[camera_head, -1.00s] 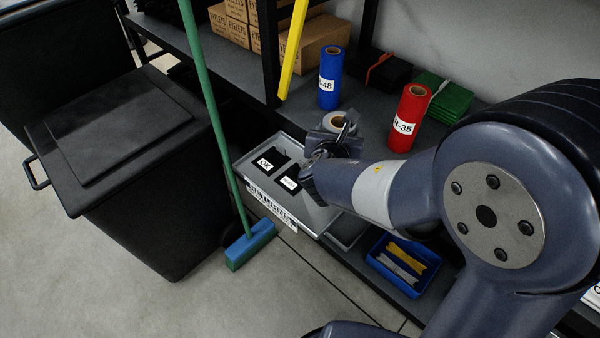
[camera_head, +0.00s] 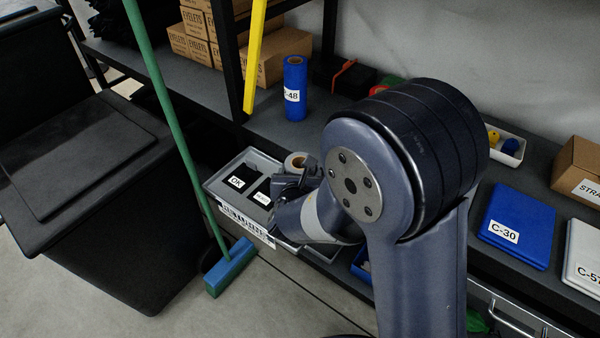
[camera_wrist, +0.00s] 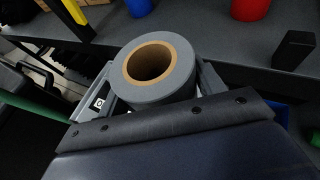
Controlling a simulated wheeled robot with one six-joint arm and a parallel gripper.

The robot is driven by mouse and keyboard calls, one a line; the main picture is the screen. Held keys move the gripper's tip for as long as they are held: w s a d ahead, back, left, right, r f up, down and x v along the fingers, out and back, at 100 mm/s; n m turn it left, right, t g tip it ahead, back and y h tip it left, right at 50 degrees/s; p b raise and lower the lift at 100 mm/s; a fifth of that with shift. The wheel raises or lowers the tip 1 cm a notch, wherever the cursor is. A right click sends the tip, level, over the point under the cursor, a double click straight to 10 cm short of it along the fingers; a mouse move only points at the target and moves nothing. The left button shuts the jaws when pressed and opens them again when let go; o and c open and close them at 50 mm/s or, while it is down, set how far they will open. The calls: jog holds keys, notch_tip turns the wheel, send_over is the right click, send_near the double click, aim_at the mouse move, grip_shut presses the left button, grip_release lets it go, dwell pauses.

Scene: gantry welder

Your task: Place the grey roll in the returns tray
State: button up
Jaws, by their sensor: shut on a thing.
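My gripper (camera_head: 287,182) is shut on the grey roll (camera_head: 296,160). In the wrist view the roll (camera_wrist: 184,82) stands with its brown-cored open end toward the camera. A grey tray (camera_head: 247,226) with a barcode-like front label sits on the lower shelf. It holds black items, one with an OK label. The roll shows over the tray's right part; I cannot tell whether it touches it.
A blue roll (camera_head: 295,88) stands on the upper shelf above the tray. A green broom (camera_head: 172,120) leans in front at the left, beside a black bin (camera_head: 90,190). A yellow bar (camera_head: 255,55) leans on the shelf post. A blue bin (camera_head: 360,263) is partly hidden by my arm.

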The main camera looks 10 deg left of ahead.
jog(key=shift+f, duration=0.15)
jog(key=o, duration=1.7)
jog(key=shift+o, duration=0.2)
jog(key=shift+r, duration=0.3)
jog(key=p+v, duration=0.1)
jog(key=v, duration=1.1)
jog(key=shift+f, duration=0.2)
